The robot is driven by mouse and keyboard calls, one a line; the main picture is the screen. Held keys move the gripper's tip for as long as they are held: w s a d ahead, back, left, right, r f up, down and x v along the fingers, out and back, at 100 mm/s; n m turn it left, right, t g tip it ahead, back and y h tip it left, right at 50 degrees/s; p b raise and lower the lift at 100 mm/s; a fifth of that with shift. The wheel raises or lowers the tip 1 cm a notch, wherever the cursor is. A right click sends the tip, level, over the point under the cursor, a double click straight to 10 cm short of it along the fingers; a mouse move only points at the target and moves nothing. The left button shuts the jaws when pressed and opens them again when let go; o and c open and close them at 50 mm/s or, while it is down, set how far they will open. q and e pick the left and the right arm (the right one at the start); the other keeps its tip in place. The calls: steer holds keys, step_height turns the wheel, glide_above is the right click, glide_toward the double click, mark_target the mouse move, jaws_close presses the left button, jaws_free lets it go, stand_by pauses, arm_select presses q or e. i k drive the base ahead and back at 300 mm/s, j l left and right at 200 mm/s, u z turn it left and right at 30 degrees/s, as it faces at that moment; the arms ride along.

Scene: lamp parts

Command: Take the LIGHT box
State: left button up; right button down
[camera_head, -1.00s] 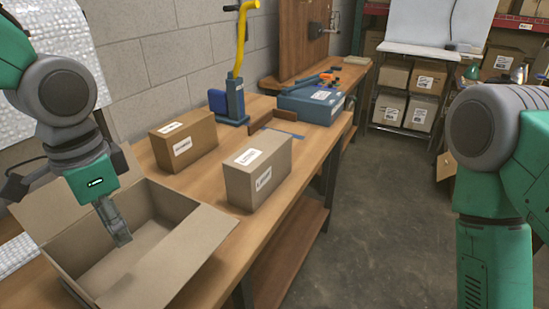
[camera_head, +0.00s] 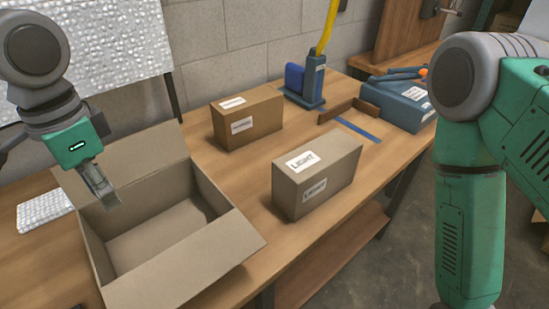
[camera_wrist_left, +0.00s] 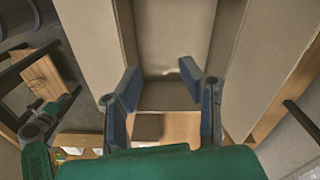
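The LIGHT box (camera_head: 316,176) is a closed tan carton with white labels reading LIGHT on its top and side. It stands upright on the workbench (camera_head: 247,200), right of the open carton. My left gripper (camera_head: 108,200) hangs over the left part of the open carton (camera_head: 203,248), apart from the LIGHT box. In the left wrist view its two fingers (camera_wrist_left: 160,92) are spread apart with nothing between them. My right arm shows at the right of the head view, but its gripper is out of the frame.
A browner closed box (camera_head: 247,117) with white labels stands behind the LIGHT box. A blue tool with a yellow handle (camera_head: 314,75), a blue case (camera_head: 402,105) and a brown block (camera_head: 336,111) are farther back. The bench's front edge runs close to the LIGHT box.

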mark_target(304, 177)
steer(key=l+u, duration=0.15)
steer(key=l, duration=0.15)
steer(key=i+l+u, duration=0.1)
steer(key=l, duration=0.25)
steer(key=i+l+z, duration=0.2)
steer(key=l+z, duration=0.15)
steer(key=i+l+z, duration=0.35)
steer(key=k+l, duration=0.05)
steer(key=k, duration=0.05)
